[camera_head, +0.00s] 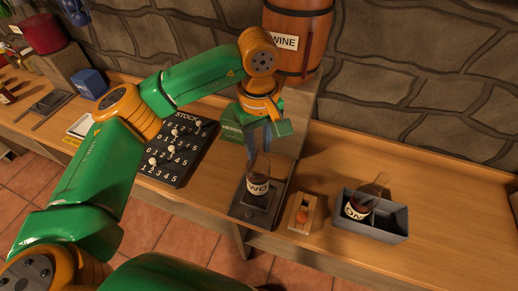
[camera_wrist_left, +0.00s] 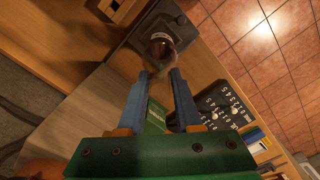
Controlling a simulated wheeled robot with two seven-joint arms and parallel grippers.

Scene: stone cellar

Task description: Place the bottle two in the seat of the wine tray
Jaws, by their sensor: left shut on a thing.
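Bottle two (camera_head: 257,187), with dark wine and a white label partly reading "WO", is upright at a dark grey stand (camera_head: 247,213) on the counter. I cannot tell whether its base touches the stand. My left gripper (camera_head: 259,152) is above it, shut on its upper part. In the left wrist view the blue fingers (camera_wrist_left: 160,73) close at the bottle (camera_wrist_left: 161,48). The grey wine tray (camera_head: 391,223) is to the right. Its left compartment holds another bottle (camera_head: 357,208) with a white label; its right compartment is empty. My right gripper is not in view.
A small wooden block with an orange knob (camera_head: 302,216) lies between stand and tray. A black stock board (camera_head: 178,147) and a green box (camera_head: 231,131) are left of the stand. A wine barrel (camera_head: 297,42) stands behind. The counter right of the tray is clear.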

